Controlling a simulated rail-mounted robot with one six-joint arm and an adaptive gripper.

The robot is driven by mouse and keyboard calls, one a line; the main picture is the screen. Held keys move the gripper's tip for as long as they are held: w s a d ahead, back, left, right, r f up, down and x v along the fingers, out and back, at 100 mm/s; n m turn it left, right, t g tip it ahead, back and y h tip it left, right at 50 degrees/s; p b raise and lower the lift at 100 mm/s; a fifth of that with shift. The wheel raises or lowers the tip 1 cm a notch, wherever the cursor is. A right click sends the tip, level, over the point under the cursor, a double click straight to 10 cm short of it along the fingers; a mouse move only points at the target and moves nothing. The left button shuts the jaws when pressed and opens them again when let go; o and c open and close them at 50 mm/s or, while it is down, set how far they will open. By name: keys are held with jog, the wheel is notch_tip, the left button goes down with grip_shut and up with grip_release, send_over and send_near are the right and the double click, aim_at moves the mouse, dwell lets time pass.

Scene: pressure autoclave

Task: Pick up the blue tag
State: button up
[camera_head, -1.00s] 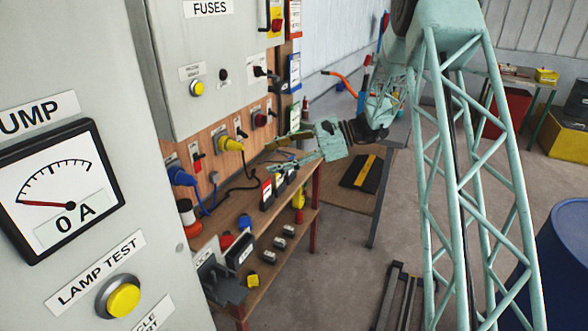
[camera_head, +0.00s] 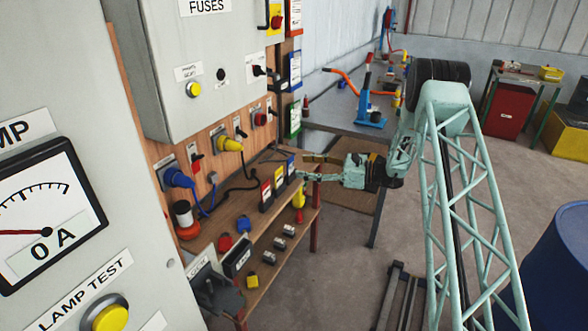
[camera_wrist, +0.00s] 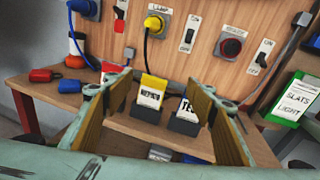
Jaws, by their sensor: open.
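The blue tag (camera_head: 291,164) stands in a dark holder on the bench below the panel, at the right end of a row with a yellow tag (camera_head: 279,176) and a red tag (camera_head: 266,193). In the wrist view the rightmost tag (camera_wrist: 187,108) shows its white face with dark letters; my right finger partly covers it. The yellow tag (camera_wrist: 152,90) stands between the fingers in that view. My gripper (camera_head: 301,165) is open, close to the blue tag in the head view. In the wrist view my gripper (camera_wrist: 163,84) has nothing held between its spread fingers.
A panel with a yellow plug (camera_head: 230,144), a blue plug (camera_head: 178,178) and switches rises behind the bench. A green-framed card (camera_wrist: 292,98) is at the right. Red and blue pieces lie left on the bench. A blue drum (camera_head: 560,250) stands on the floor at right.

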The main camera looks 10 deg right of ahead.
jog(key=w+d+f+m+t, duration=0.3)
jog(key=d+f, duration=0.5)
jog(key=shift+w+d+h, duration=0.2)
jog(key=shift+w+h, duration=0.1)
jog(key=shift+h, duration=0.1)
jog(key=shift+a, duration=0.1)
send_near(291, 167)
jog(key=x, duration=0.3)
jog(key=shift+w+a+f+b, duration=0.1)
jog(key=shift+w+f+b, duration=0.05)
jog(key=shift+w+b, duration=0.25)
jog(key=shift+b+x, duration=0.65)
jog(key=shift+x, duration=1.95)
jog(key=shift+s, duration=0.1)
jog(key=shift+c, duration=0.4)
jog(key=c, duration=0.9)
